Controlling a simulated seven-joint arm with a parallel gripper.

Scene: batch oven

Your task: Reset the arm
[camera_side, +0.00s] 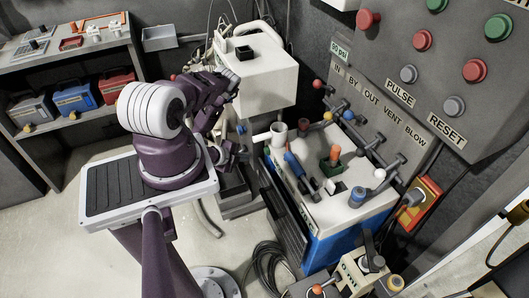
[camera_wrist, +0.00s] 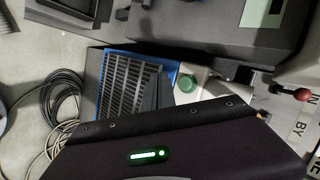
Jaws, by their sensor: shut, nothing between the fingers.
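My arm is folded up over its grey and black base plate in the side view. My gripper (camera_side: 236,153) shows small and dark at the right of the arm, partly hidden by my own links. It is shut and empty, apart from the blue-sided oven unit (camera_side: 335,205). In the wrist view my purple housing with a lit green bar fills the bottom.
A control panel (camera_side: 440,60) with red, green and grey buttons is at the upper right, above a row of valves (camera_side: 350,116). A white box (camera_side: 262,75) stands behind my arm. A shelf (camera_side: 70,55) holds toolboxes at left. Coiled cables (camera_side: 268,262) lie on the floor.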

